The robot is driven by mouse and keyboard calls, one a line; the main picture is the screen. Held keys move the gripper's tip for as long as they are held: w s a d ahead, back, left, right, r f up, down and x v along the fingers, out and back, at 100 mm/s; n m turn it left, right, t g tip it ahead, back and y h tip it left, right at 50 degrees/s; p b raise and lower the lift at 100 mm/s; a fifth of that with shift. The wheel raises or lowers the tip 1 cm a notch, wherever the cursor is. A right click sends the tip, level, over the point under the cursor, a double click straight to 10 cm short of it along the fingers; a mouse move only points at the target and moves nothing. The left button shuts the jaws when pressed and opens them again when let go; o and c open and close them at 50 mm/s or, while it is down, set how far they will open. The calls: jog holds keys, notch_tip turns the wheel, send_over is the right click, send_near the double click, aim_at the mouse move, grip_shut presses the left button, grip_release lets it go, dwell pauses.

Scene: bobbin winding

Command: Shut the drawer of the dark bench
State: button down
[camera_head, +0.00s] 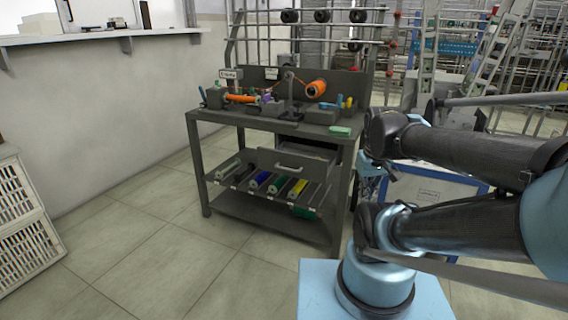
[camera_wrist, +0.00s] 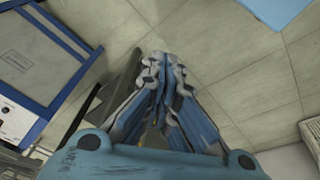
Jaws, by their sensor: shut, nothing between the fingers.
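The dark bench (camera_head: 222,121) stands in the middle of the head view, with tools and orange thread on its top. Its drawer (camera_head: 262,158) is pulled out under the right part of the top. The drawer front has a light handle (camera_head: 288,167), and a strip of the inside shows behind it. My gripper (camera_wrist: 160,62) points down toward the tiled floor in the wrist view, its fingers together and empty. No contact with the drawer shows.
A lower shelf (camera_head: 240,207) holds several coloured bobbins below the drawer. A white box with blue edges (camera_head: 428,188) stands right of the bench; it also shows in the wrist view (camera_wrist: 40,62). A white crate (camera_head: 24,215) is at left. Floor before the bench is clear.

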aim_at(284, 160)
jog(key=w+a+r+n, duration=0.3)
jog(key=w+a+n, duration=0.2)
jog(key=w+n, duration=0.3)
jog(key=w+a+r+n, duration=0.3)
jog(key=w+a+n, duration=0.3)
jog(key=w+n, duration=0.1)
jog(key=w+a+f+n, duration=0.1)
jog(key=w+a+n, duration=0.4)
jog(key=a+n, duration=0.3)
jog(key=w+a+f+n, duration=0.2)
jog(key=w+a+n, duration=0.3)
jog(key=a, duration=0.5)
jog(key=shift+n+h, duration=0.4)
jog(key=w+f, duration=0.2)
jog(key=f, duration=0.1)
jog(key=w+d+f, duration=0.1)
jog(key=f, duration=0.2)
jog(key=w+f, duration=0.2)
jog(key=f, duration=0.1)
jog(key=shift+w+d+f, duration=0.2)
jog(key=shift+w+d, duration=0.05)
jog(key=shift+w, duration=0.05)
jog(key=shift+w+d, duration=0.15)
jog(key=shift+w, duration=0.2)
